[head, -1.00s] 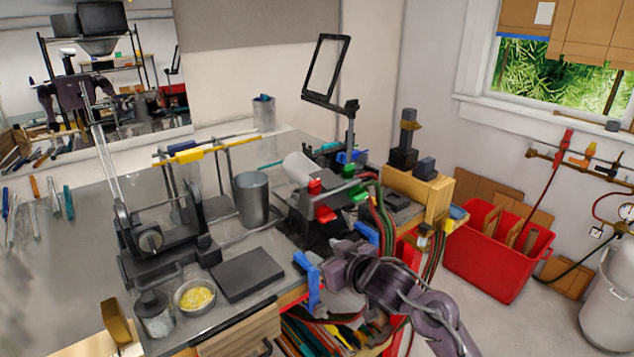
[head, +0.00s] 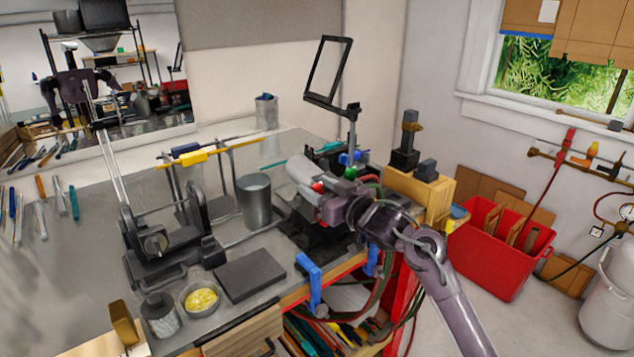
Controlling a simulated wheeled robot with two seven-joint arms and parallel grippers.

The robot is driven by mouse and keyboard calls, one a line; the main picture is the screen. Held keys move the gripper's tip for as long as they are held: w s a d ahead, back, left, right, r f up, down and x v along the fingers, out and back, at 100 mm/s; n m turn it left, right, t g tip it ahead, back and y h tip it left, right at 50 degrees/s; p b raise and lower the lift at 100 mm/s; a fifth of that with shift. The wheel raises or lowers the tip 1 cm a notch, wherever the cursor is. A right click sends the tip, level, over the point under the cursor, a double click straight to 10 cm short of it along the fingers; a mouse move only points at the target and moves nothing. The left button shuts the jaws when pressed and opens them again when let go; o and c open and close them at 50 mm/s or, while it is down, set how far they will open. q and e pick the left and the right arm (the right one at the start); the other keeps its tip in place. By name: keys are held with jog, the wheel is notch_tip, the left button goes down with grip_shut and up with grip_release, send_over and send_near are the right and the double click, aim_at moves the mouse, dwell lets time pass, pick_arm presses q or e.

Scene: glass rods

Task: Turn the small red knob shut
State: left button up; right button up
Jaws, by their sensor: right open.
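The small red knob (head: 318,187) is on the bench torch, just below its pale grey barrel (head: 300,168). Only a little red shows, because my right gripper (head: 312,201) covers the rest. My right gripper is open and its fingers are at the knob, pointing left. I cannot tell whether they touch it or stand around it. A green knob (head: 351,173) shows just above my right wrist. My left gripper is not in view.
Hoses hang below my right arm. Blue clamps (head: 311,280) stand at the bench's front edge. A metal cup (head: 254,198) and a dark flat block (head: 249,275) lie left of the torch. A thin-framed screen (head: 327,72) rises behind. A red bin (head: 495,262) stands on the floor at right.

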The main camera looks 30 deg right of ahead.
jog(key=shift+w+a, duration=0.1)
jog(key=shift+w, duration=0.2)
jog(key=c, duration=1)
jog(key=shift+o, duration=0.2)
jog(key=shift+h, duration=0.4)
jog(key=shift+m+h, duration=0.3)
jog(key=shift+m, duration=0.2)
jog(key=o, duration=1)
jog(key=shift+c, duration=0.2)
jog(key=shift+s, duration=0.1)
